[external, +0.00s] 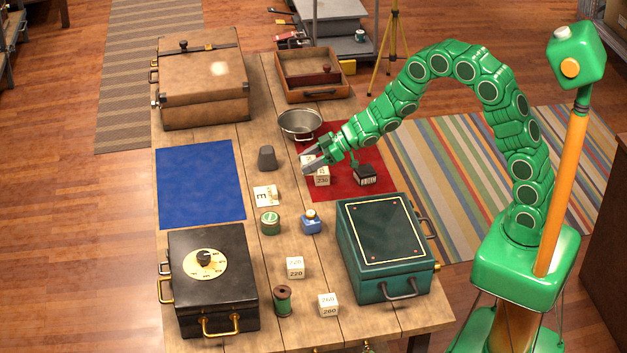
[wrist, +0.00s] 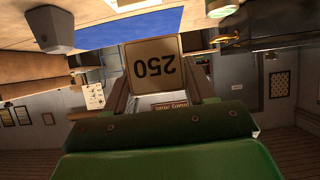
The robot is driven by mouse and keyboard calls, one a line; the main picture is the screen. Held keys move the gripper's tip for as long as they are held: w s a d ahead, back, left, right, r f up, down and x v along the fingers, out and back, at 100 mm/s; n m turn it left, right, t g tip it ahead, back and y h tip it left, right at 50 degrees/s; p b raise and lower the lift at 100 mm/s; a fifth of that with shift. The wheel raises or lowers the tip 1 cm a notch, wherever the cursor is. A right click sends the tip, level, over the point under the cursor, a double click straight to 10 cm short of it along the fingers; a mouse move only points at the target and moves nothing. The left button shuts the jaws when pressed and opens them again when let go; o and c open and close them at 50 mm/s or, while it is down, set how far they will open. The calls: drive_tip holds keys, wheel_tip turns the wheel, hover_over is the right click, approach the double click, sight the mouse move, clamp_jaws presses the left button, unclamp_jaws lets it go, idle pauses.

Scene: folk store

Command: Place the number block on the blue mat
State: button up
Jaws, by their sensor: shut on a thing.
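My gripper (external: 309,165) is shut on a white number block (wrist: 154,66), which reads 250 upside down in the wrist view. In the external view the gripper is over the left part of the red mat (external: 391,184). The held block is partly hidden there by the fingers. The blue mat (external: 200,182) lies bare on the left side of the table, apart from the gripper. It also shows in the wrist view (wrist: 112,32).
A metal bowl (external: 300,124) is behind the gripper. A black safe (external: 208,283) and a green case (external: 385,247) stand in front.

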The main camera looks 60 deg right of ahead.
drive_tip(key=w+a+r+m+t+h, duration=0.2)
drive_tip(key=w+a+m+h, duration=0.15)
drive_tip(key=w+a, duration=0.7)
drive_tip(key=shift+m, duration=0.25)
drive_tip(key=x, duration=1.3)
drive_tip(key=shift+s+a+f, duration=0.25)
drive_tip(key=shift+a+f, duration=0.05)
drive_tip(key=shift+f, duration=0.2)
drive_tip(key=shift+w+a+f, duration=0.25)
drive_tip(key=shift+w+f, duration=0.35)
drive_tip(key=shift+f, duration=0.1)
drive_tip(key=shift+w+f, duration=0.15)
drive_tip(key=shift+f, duration=0.05)
wheel_tip(320, 180, down, 3)
drive_tip(key=shift+f, duration=0.15)
